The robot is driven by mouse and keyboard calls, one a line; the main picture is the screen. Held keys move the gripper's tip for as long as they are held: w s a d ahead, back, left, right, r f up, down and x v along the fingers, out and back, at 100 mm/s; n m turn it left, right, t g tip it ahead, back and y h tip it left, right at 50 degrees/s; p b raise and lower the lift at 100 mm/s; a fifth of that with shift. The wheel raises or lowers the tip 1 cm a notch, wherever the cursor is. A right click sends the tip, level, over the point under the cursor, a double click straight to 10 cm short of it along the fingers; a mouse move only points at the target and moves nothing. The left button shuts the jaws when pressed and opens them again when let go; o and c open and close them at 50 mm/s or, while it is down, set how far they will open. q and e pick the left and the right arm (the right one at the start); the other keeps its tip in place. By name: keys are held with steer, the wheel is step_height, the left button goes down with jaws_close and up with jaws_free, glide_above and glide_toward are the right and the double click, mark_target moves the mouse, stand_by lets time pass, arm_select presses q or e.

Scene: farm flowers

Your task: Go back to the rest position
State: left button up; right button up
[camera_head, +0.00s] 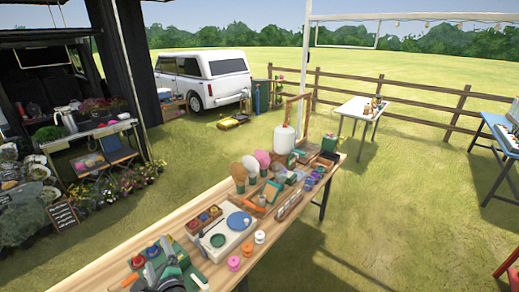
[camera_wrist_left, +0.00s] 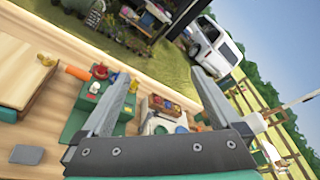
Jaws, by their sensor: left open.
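My left gripper (camera_head: 158,268) shows as a dark grey shape at the bottom of the head view, over the near end of the long wooden table (camera_head: 205,195). In the left wrist view its two grey fingers (camera_wrist_left: 165,92) stand wide apart with nothing between them. It is open and empty, tilted above the tabletop. Part of the arm is cut off by the lower edge of the head view. My right gripper does not show in either view.
The table carries a white tray with round discs (camera_head: 222,232), spools (camera_head: 234,263), wrapped flower heads (camera_head: 250,163) and a white tank (camera_head: 284,140). A green block with red and blue knobs (camera_head: 150,252) lies close to my left gripper. Grass lies beyond the table.

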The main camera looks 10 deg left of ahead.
arm_select(q)
steer(key=w+d+r+n+t+h, duration=0.1)
steer(key=d+r+n+t, duration=0.35)
steer(key=r, duration=1.05)
steer(key=d+r+n+t+h, duration=0.25)
steer(key=d+r+n, duration=0.2)
steer(key=r, duration=1.05)
steer(key=s+d+r+n+t+h, duration=0.3)
steer(key=s+d+r+t+h, duration=0.25)
steer(key=s+r, duration=0.45)
steer(key=s+d+r+n+t+h, duration=0.35)
steer(key=s+d+r+t, duration=0.2)
steer(key=s+r, duration=0.45)
step_height(320, 180, up, 14)
steer(key=w+g+h+p, duration=0.1)
steer(key=w+h+p, duration=0.1)
steer(key=p, duration=1.2)
step_height(320, 180, down, 43)
steer(key=b, duration=4.3)
steer(key=shift+s+d+b, duration=0.2)
steer(key=shift+d+b, duration=0.1)
steer(key=shift+d, duration=0.1)
steer(key=shift+n, duration=0.25)
